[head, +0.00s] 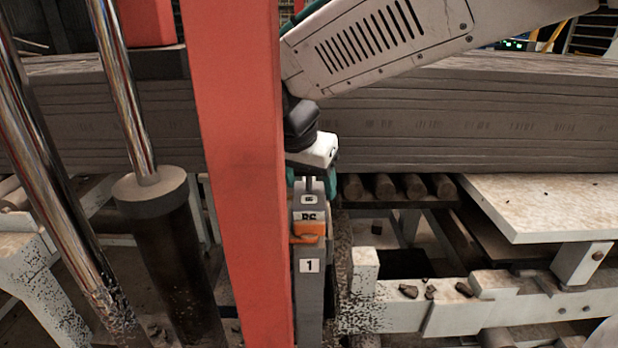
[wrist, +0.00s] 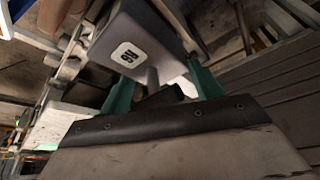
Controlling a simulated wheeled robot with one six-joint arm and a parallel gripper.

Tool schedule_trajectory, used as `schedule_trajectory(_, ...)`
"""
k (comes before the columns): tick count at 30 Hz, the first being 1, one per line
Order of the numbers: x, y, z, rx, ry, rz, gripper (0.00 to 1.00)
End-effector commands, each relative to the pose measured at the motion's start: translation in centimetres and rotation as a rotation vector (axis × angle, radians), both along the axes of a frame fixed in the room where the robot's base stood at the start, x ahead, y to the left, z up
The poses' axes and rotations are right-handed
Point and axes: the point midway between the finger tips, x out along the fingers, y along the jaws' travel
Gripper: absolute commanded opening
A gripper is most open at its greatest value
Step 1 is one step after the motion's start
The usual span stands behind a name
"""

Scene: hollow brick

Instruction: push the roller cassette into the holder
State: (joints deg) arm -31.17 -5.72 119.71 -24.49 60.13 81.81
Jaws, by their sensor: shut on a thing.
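The grey roller cassette (wrist: 140,50) fills the upper middle of the wrist view, with a white label on its face. My gripper (wrist: 158,82) has its teal fingers on either side of a grey grip on the cassette, and it is shut on it. In the head view my gripper (head: 312,184) points down at the top of the upright grey cassette (head: 309,200). Below is a grey part with an orange piece and a "1" label, which looks like the holder (head: 309,290). How deep the cassette sits in it I cannot tell.
A red post (head: 238,180) stands close in front, left of the cassette, and hides part of the scene. A stack of grey boards (head: 470,115) lies behind. A white beam (head: 500,300) with loose fragments and a pale plate (head: 550,205) are at right. A dark cylinder (head: 170,250) stands left.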

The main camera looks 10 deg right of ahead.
Motion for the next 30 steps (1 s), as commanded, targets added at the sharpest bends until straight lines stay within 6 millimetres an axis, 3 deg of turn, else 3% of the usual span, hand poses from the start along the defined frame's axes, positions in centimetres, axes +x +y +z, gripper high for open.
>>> schedule_trajectory(30, 0.0, 0.0, -1.7, 0.001, -0.002, 0.0, 0.28)
